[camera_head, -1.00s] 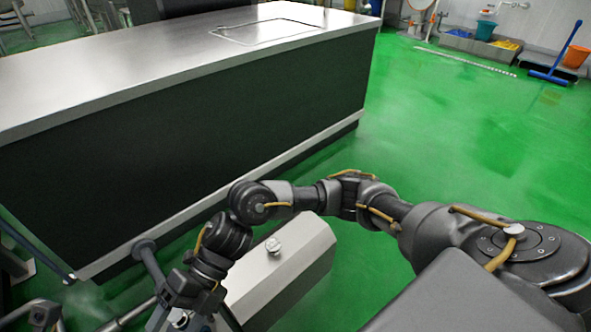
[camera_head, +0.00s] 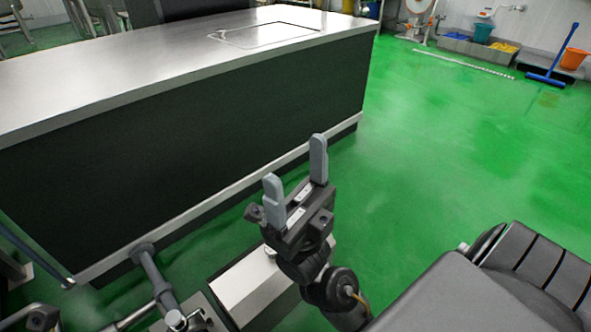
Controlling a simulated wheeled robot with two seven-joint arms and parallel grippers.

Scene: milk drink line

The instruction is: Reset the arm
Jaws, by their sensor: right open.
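My right gripper (camera_head: 296,168) is in the lower middle of the head view. Its two grey fingers point up and stand apart, with nothing between them. It is in front of the dark side of the steel-topped counter, above the green floor and a low steel box (camera_head: 252,291). My right forearm comes up from the bottom edge.
The long counter (camera_head: 110,75) with a bare steel top and an inset panel fills the left and middle. Pipes (camera_head: 155,275) stand at the lower left. Green floor (camera_head: 440,150) is clear on the right. A blue squeegee (camera_head: 560,60) and orange bucket (camera_head: 573,58) stand far right.

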